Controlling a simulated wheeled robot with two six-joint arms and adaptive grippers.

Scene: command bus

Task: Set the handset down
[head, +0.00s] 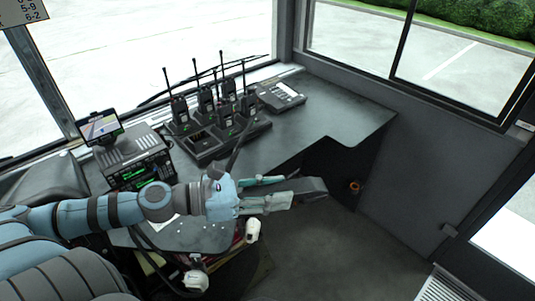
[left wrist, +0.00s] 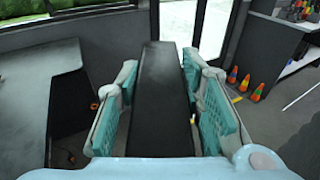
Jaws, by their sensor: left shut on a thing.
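My left gripper (head: 281,190) reaches over the front edge of the dark counter (head: 336,115), its teal-padded fingers shut on a long dark block, which I take to be the handset (head: 312,188). The handset sticks out past the fingertips, above the floor and in front of the counter cut-out. In the left wrist view the handset (left wrist: 163,100) runs lengthwise between the two fingers of the left gripper (left wrist: 160,75), its flat black face towards the camera. My right gripper does not show.
A charger (head: 205,152) with several upright radios stands on the counter; one front slot looks empty. A flat desk unit (head: 281,95) lies to its right. A screen (head: 100,127) and a console (head: 146,168) stand left. The counter's right part is clear. Small cones (left wrist: 244,83) show in the wrist view.

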